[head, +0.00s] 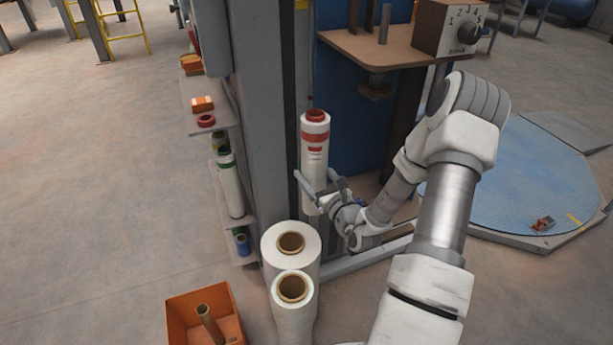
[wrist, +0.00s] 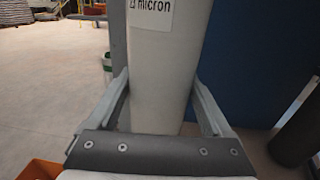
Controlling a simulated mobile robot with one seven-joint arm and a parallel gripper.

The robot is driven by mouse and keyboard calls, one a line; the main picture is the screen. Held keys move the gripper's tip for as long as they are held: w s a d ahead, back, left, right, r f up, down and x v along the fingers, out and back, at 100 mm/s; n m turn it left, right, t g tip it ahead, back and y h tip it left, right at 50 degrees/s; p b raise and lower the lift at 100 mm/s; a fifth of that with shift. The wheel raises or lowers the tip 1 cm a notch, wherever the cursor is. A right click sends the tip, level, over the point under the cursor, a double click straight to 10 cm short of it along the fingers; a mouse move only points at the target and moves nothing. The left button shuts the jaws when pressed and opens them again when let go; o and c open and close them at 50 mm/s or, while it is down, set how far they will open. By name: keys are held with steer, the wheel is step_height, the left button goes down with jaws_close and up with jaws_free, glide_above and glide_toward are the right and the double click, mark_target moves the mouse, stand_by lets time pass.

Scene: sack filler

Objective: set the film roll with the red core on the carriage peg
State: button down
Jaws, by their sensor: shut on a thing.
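The film roll (head: 315,150) with the red core is white with red bands and stands upright beside the grey column. My gripper (head: 317,188) is shut on its lower part. In the wrist view, the roll (wrist: 165,70) fills the space between my two fingers (wrist: 160,105), and part of a printed label shows on it. A short thin dark tip (head: 310,101) shows just above the red core. I cannot tell whether it is the carriage peg passing through the core or something behind it.
Two white rolls with brown cores (head: 291,243) stand below, near the column (head: 262,120). An orange bin (head: 175,312) holds a brown tube. Shelves at left hold a green-capped roll (head: 229,172) and small items. A wooden shelf (head: 350,45) with a dial box (head: 450,28) juts out at upper right.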

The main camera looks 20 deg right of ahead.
steer(key=d, duration=1.5)
steer(key=shift+s+b, duration=0.4)
stand_by(0.4)
steer(key=shift+d, duration=0.1)
steer(key=shift+f, duration=0.1)
steer(key=b, duration=0.3)
steer(key=shift+f, duration=0.25)
steer(key=shift+r+b, duration=0.35)
steer(key=shift+b, duration=0.4)
steer(key=shift+f, duration=0.2)
stand_by(0.4)
